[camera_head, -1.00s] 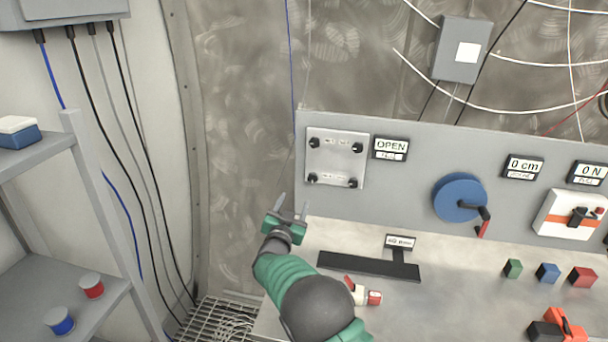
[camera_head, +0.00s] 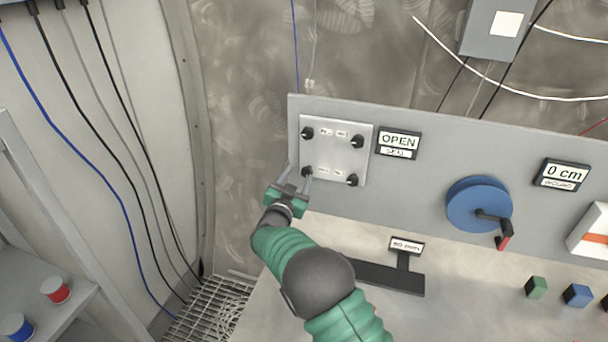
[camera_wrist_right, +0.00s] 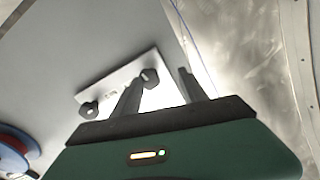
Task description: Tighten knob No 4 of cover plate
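The cover plate (camera_head: 337,150) is a light metal square at the left end of the grey panel, with a black knob near each corner. Its small labels are too blurred to read, so I cannot tell which knob is No 4. My right gripper (camera_head: 298,174) is open at the lower left knob (camera_head: 307,171). In the right wrist view, a dark knob (camera_wrist_right: 150,75) shows between the open fingers (camera_wrist_right: 160,76), a little nearer one finger; contact cannot be told. Another knob (camera_wrist_right: 88,108) is outside them. My left gripper is not in view.
An "OPEN" display (camera_head: 398,142) is right of the plate. A blue wheel (camera_head: 478,204) with a crank handle is further right. A black stand (camera_head: 385,277) and colored blocks (camera_head: 577,295) are on the bench. A shelf (camera_head: 75,310) stands at the left.

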